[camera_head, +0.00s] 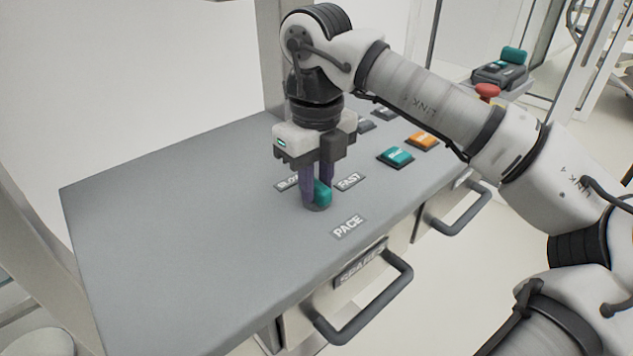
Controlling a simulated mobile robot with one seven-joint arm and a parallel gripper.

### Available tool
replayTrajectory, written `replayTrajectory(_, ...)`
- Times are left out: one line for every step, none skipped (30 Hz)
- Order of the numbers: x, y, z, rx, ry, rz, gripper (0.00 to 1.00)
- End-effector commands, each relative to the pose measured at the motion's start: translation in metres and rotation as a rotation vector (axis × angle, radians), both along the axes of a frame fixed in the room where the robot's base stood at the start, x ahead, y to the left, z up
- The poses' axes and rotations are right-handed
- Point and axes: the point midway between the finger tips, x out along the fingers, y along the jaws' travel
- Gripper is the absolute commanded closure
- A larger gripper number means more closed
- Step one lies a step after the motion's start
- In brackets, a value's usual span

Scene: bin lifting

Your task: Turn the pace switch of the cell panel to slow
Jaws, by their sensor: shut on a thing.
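The pace switch (323,193) is a small teal knob on the grey panel top, between the SLOW label (287,184) on its left and the FAST label (349,181) on its right. The PACE label (348,226) lies in front of it. My gripper (315,190) points down with its purple fingers around the knob, shut on it. The fingers hide part of the knob and of the SLOW label. I cannot tell which label the knob points to.
A teal button (395,157) and an orange button (422,140) sit right of the switch, with dark buttons behind, partly hidden by my arm. A red knob (487,91) stands farther right. Drawer handles (372,308) stick out in front. The panel's left side is bare.

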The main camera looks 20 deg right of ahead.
Motion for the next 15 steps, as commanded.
replayTrajectory(0.0005, 0.0002, 0.0002, 0.0, -0.002, 0.012, 1.0)
replayTrajectory(0.0005, 0.0002, 0.0003, 0.0, -0.002, 0.018, 1.0)
replayTrajectory(0.0005, 0.0002, 0.0004, 0.0, -0.002, 0.027, 1.0)
replayTrajectory(0.0005, 0.0002, 0.0005, 0.0, -0.002, 0.032, 1.0)
replayTrajectory(0.0005, 0.0002, 0.0005, 0.0, -0.002, 0.036, 1.0)
replayTrajectory(0.0005, 0.0002, 0.0006, 0.0, -0.002, 0.04, 1.0)
replayTrajectory(0.0005, 0.0002, 0.0007, 0.0, -0.002, 0.042, 1.0)
replayTrajectory(0.0005, 0.0002, 0.0007, 0.0, -0.003, 0.044, 1.0)
replayTrajectory(0.0005, 0.0002, 0.0008, 0.0, -0.003, 0.045, 1.0)
replayTrajectory(0.0005, 0.0002, 0.0008, 0.0, -0.003, 0.046, 1.0)
replayTrajectory(0.0005, 0.0002, 0.0009, 0.0, -0.003, 0.046, 1.0)
replayTrajectory(0.0005, 0.0002, 0.0009, 0.0, -0.003, 0.047, 1.0)
replayTrajectory(0.0006, 0.0002, 0.0009, 0.0, -0.003, 0.047, 1.0)
replayTrajectory(0.0006, 0.0002, 0.0009, 0.0, -0.003, 0.047, 1.0)
replayTrajectory(0.0006, 0.0002, 0.0009, 0.0, -0.003, 0.047, 1.0)
